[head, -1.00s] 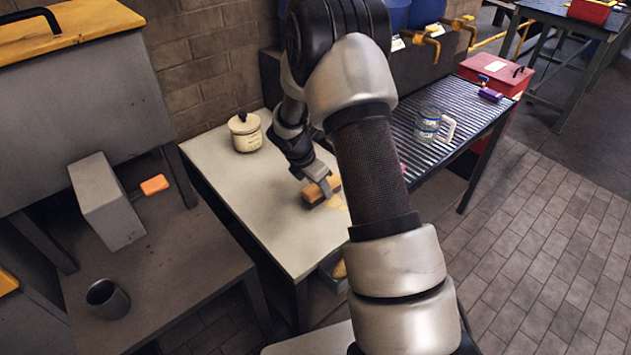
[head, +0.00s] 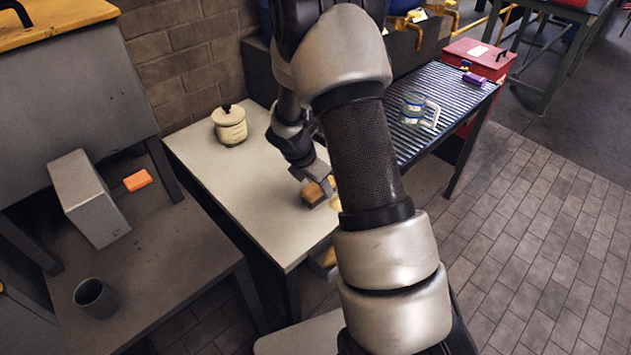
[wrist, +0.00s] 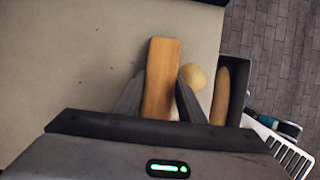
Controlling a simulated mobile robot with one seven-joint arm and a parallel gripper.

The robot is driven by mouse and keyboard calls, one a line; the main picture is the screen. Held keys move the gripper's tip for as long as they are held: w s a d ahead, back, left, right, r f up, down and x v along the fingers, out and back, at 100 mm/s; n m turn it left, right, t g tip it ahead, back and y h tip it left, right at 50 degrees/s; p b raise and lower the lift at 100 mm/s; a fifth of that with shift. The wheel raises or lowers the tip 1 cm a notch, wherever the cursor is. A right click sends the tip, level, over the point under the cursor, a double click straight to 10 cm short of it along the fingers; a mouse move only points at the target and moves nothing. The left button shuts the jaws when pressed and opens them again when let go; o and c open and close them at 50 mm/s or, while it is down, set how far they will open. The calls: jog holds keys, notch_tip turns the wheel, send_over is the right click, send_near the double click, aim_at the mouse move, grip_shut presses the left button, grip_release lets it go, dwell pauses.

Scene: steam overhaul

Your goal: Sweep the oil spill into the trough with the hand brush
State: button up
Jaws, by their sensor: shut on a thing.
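My gripper (head: 318,186) is shut on the hand brush (head: 313,193), whose wooden block stands between the fingers in the wrist view (wrist: 160,75). The brush is at the top of the pale table (head: 240,180), near its right edge; its bristles are hidden. The oil spill is a small yellowish patch (wrist: 193,77) just right of the brush, partly behind a finger. In the head view the spill (head: 335,206) is mostly hidden by my arm. The dark trough (wrist: 237,80) runs along the table's right edge, with a long yellowish shape inside.
A cream lidded pot (head: 230,125) stands at the table's back. A ribbed rack (head: 445,100) with a clear mug (head: 412,110) is to the right, by a red box (head: 480,60). A lower bench (head: 150,270) on the left holds a grey cup (head: 95,297).

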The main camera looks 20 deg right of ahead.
jog(key=shift+s+d+f, duration=0.1)
jog(key=shift+s+d, duration=0.15)
jog(key=shift+s, duration=0.3)
jog(key=shift+s+d, duration=0.2)
jog(key=shift+s, duration=0.35)
jog(key=shift+s+d+r+b, duration=0.1)
jog(key=shift+s+d+b, duration=0.2)
jog(key=shift+s, duration=0.45)
jog(key=shift+s+d+r+b, duration=0.15)
jog(key=shift+s+d, duration=0.2)
jog(key=shift+s, duration=0.4)
jog(key=shift+s+d+f+b, duration=0.1)
jog(key=shift+s+d+b, duration=0.2)
jog(key=shift+s, duration=0.45)
jog(key=shift+s+d, duration=0.15)
jog(key=shift+s, duration=0.3)
notch_tip(320, 180, up, 7)
jog(key=p, duration=0.6)
jog(key=shift+w, duration=0.1)
